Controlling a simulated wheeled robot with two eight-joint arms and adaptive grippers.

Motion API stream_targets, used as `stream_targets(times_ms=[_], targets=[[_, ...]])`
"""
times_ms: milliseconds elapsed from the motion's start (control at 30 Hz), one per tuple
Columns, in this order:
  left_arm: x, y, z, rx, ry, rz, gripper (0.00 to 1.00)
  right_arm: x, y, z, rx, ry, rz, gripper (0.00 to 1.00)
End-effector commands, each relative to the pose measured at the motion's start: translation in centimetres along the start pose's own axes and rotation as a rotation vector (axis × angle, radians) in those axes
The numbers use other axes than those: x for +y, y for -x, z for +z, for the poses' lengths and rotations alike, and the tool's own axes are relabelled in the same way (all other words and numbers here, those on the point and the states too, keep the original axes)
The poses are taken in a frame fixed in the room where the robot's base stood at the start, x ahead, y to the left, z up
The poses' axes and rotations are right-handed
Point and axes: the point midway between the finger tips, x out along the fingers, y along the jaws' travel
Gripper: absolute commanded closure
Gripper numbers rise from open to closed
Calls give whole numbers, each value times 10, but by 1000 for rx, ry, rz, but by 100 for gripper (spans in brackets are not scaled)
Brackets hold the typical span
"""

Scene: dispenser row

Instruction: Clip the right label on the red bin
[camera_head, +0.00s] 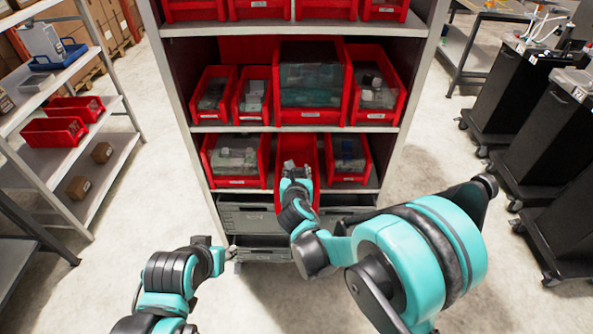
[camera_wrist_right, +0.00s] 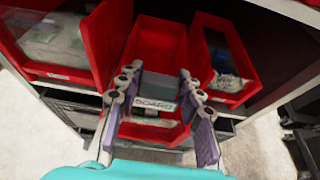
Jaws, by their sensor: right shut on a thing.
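The red bin (camera_head: 297,147) stands in the middle of the lower shelf, between two other red bins. In the right wrist view the red bin (camera_wrist_right: 158,42) lies straight ahead, its front wall partly behind my gripper. My right gripper (camera_head: 295,170) is at the bin's front; in the wrist view its fingers (camera_wrist_right: 156,80) are shut on a label (camera_wrist_right: 155,104), a pale strip with dark lettering on a grey piece. I cannot tell whether the label touches the bin. My left gripper (camera_head: 230,251) is low, left of my right arm, apart from the bins; its jaw opening is unclear.
A filled red bin (camera_head: 235,179) and another (camera_head: 348,181) stand close on either side. More red bins fill the shelf above. Grey drawers (camera_head: 249,219) lie below. A side rack (camera_head: 100,155) is at left, black carts (camera_head: 537,117) at right.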

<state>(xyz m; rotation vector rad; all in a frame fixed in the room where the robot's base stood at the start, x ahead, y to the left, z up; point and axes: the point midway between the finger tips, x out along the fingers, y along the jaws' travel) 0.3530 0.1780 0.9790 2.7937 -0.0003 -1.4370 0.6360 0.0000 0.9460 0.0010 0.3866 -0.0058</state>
Motion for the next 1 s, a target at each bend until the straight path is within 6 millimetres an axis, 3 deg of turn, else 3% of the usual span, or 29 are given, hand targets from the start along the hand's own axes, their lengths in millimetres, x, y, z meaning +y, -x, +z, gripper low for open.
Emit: stream_targets(times_ms=[700, 1000], targets=[[0, -35, 25, 0, 0, 0, 61, 0, -21, -52, 0, 0, 0, 81], [0, -40, 28, 0, 0, 0, 61, 0, -23, -57, 0, 0, 0, 81]])
